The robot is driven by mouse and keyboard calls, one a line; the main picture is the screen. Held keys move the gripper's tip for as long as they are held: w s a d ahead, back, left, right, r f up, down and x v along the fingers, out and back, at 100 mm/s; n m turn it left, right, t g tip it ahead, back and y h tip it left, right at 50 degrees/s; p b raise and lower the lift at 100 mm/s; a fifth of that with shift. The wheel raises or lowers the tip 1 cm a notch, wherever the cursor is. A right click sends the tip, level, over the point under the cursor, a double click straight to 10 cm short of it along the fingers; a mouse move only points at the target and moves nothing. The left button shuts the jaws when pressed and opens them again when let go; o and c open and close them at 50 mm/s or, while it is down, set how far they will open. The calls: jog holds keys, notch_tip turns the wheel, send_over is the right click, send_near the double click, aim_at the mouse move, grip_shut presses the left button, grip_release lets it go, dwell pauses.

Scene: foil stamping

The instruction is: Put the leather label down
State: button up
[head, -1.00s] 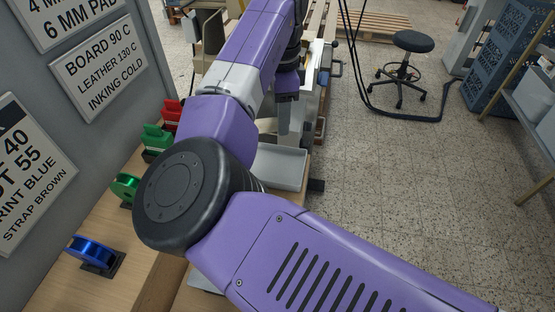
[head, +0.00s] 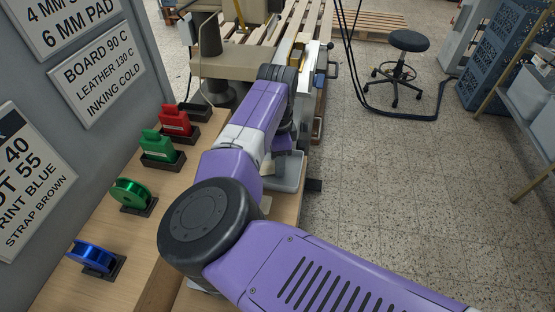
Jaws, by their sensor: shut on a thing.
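My gripper (head: 281,157) is at the far end of my purple arm, low over a grey tray (head: 292,184) on the wooden bench. Its fingers are mostly hidden behind my arm links. A small tan piece (head: 267,169), which looks like the leather label, shows at the gripper beside my forearm. The gripper is shut on it. I cannot tell whether the label touches the tray.
Green (head: 131,194) and blue (head: 93,255) foil rolls stand on the bench at left. Green (head: 160,148) and red (head: 175,121) blocks sit in dark holders behind them. A beige machine (head: 235,61) stands beyond the gripper. Open floor lies right, with a black stool (head: 408,41).

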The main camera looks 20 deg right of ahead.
jog(key=shift+f, duration=0.15)
jog(key=shift+s+f, duration=0.2)
jog(key=shift+f, duration=0.55)
jog(key=o, duration=1.4)
jog(key=shift+f+b, duration=0.1)
jog(key=shift+b, duration=0.2)
jog(key=shift+o, duration=0.2)
jog(key=shift+w+a+r, duration=0.1)
jog(key=shift+r, duration=0.45)
notch_tip(320, 180, up, 13)
jog(key=shift+b, duration=0.35)
jog(key=shift+w+f, duration=0.1)
